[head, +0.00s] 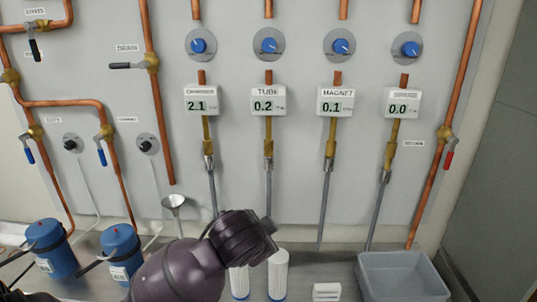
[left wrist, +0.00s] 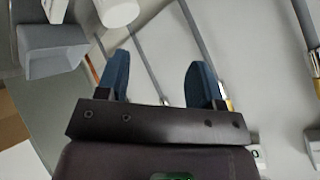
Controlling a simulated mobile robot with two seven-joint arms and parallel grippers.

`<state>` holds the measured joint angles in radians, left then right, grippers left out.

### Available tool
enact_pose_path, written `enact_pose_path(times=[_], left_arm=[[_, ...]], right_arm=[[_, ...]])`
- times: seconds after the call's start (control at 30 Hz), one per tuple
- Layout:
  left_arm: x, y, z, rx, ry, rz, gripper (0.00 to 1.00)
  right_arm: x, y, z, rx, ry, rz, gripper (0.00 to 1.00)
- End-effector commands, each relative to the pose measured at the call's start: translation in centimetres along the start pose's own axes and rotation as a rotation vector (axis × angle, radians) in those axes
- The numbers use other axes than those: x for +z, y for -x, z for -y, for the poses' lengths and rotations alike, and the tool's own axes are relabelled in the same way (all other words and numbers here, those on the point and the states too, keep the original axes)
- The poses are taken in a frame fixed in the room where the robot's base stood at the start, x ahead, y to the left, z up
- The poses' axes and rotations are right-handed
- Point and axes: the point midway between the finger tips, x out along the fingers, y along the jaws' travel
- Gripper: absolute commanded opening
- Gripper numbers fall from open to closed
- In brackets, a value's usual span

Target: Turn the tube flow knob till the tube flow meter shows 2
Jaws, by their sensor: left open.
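The blue tube flow knob (head: 269,45) sits on a round grey plate on the wall panel. The white TUBE flow meter (head: 268,101) below it reads 0.2. My left arm comes in from the bottom left in the head view, and its dark wrist is well below the knob and meter; the fingers do not show there. In the left wrist view my left gripper (left wrist: 158,80) has its two blue fingers apart with nothing held between them. Grey hoses and the panel lie beyond them. My right gripper is in neither view.
Similar knobs and meters flank the tube ones; the left meter (head: 202,99) reads 2.1 and the MAGNET meter (head: 335,101) reads 0.1. Copper pipes, valves and hoses run along the panel. Blue canisters (head: 122,252), white cylinders (head: 278,276) and a grey bin (head: 402,276) stand below.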

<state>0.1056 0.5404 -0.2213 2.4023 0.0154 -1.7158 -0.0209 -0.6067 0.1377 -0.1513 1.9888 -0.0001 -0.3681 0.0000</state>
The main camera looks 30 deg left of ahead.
Motion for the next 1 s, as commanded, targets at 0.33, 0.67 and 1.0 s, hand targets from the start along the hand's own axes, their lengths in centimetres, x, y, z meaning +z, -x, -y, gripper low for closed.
enact_pose_path(times=[0.33,0.67,1.0], left_arm=[[-11.0,4.5,9.6,-0.267,-0.13,-0.149,0.61],[-19.2,12.9,18.8,-0.548,-0.166,-0.252,0.61],[-22.3,18.9,23.6,-0.704,-0.149,-0.293,0.61]], right_arm=[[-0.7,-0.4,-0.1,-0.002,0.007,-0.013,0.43],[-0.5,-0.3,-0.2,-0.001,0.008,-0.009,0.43],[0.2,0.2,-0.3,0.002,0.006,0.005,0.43]])
